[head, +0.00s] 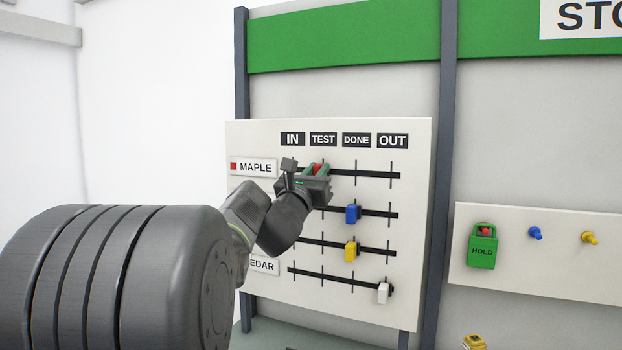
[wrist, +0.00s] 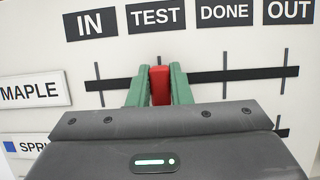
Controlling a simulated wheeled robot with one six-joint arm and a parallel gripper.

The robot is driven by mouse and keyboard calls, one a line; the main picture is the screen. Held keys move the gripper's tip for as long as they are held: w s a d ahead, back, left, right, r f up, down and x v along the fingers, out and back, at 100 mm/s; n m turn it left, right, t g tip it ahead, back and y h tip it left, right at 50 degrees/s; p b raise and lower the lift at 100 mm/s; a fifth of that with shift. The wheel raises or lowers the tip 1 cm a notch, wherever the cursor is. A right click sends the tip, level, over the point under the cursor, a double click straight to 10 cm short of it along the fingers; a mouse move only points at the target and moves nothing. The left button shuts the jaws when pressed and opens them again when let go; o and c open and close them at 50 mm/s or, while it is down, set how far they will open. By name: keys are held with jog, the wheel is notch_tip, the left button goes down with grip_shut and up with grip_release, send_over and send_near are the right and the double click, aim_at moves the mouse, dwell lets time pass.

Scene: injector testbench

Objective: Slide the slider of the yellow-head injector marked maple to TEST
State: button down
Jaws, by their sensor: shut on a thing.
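The slider on the row labelled MAPLE (head: 254,168) has a red head, not a yellow one. My gripper (head: 316,172) is shut on this red slider (wrist: 160,86), with one green finger on each side of it. In the wrist view the red slider stands at the second tick of its black rail (wrist: 252,74), under the TEST label (wrist: 157,15). A yellow slider (head: 351,251) sits on the third rail, near its third tick; that row's label is hidden behind my arm.
A blue slider (head: 353,214) sits on the second rail, close below my gripper. A white slider (head: 383,293) is at the right end of the lowest rail.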

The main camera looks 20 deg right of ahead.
jog(key=c, duration=1.3)
grip_release()
jog(key=b+v, duration=0.4)
jog(key=v, duration=1)
jog(key=shift+a+r, duration=0.1)
jog(key=p+x, duration=0.4)
jog(key=x, duration=1)
jog(key=shift+w+a, duration=0.1)
jog(key=shift+w, duration=0.1)
jog(key=shift+a, duration=0.1)
